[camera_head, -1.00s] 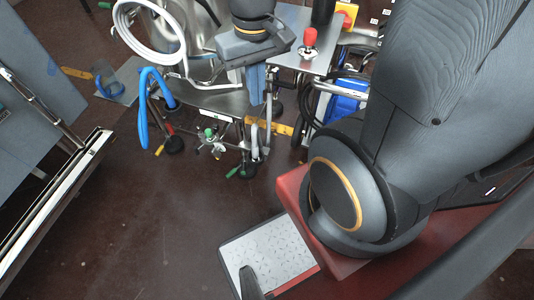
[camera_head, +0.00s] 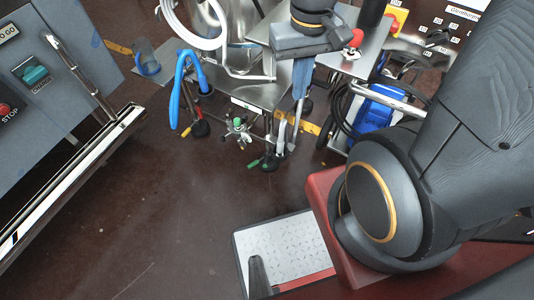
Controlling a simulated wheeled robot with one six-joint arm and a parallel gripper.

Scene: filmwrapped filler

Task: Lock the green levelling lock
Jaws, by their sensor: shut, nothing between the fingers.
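A small green-tipped lever (camera_head: 254,163) sticks out to the left from a dark foot near the floor, under the metal machine. A second green part, a round knob (camera_head: 237,121), sits on a spoked metal fitting up and to its left. I cannot tell for sure which is the levelling lock, or its lock state. My gripper (camera_head: 299,95) points down, with its blue-grey fingers shut and empty. It appears above and to the right of both green parts in the picture, apart from them. Its fingertips overlap metal parts behind, so contact there is unclear.
A blue hose (camera_head: 181,85), a yellow-tipped foot lever (camera_head: 186,132) and a white coiled hose (camera_head: 203,38) lie left of my gripper. A metal shelf with a red knob (camera_head: 356,38) is right. A grey control cabinet (camera_head: 60,85) stands far left. The floor between is clear.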

